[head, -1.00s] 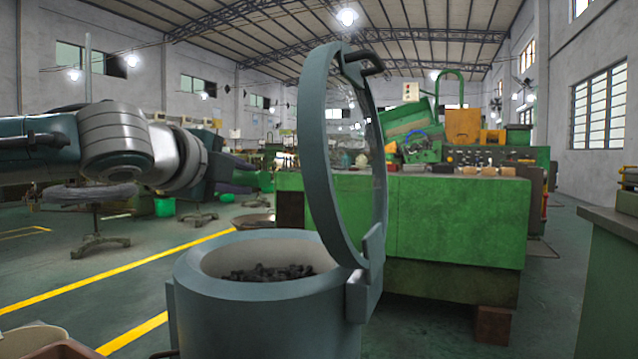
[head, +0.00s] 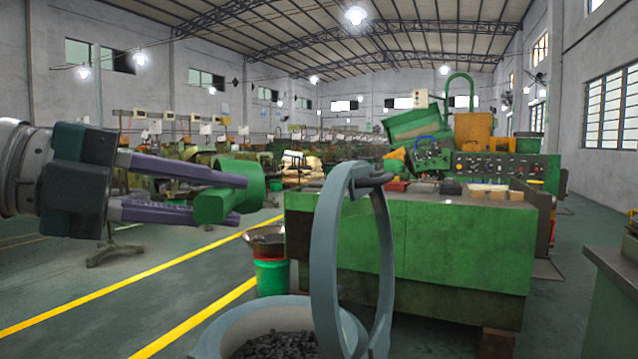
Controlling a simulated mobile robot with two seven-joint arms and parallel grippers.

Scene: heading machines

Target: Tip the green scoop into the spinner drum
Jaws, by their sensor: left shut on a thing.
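The spinner drum (head: 225,335) stands at the bottom centre of the head view, cut off by the lower edge. It is a grey-blue round vessel with dark small pieces (head: 278,346) inside. Its ring-shaped lid (head: 328,250) stands upright, hinged at the drum's right side. My left gripper (head: 240,200) comes in from the left with purple fingers. It is shut on the green scoop (head: 236,178), whose cup end and handle show at the fingertips. The scoop is up and left of the drum opening, apart from it. What is inside the scoop is hidden. My right gripper is not in view.
A large green machine (head: 455,240) stands behind the drum on the right. A green bucket (head: 272,277) with a bowl on top is on the floor behind the drum. A green cabinet (head: 610,290) is at the right edge.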

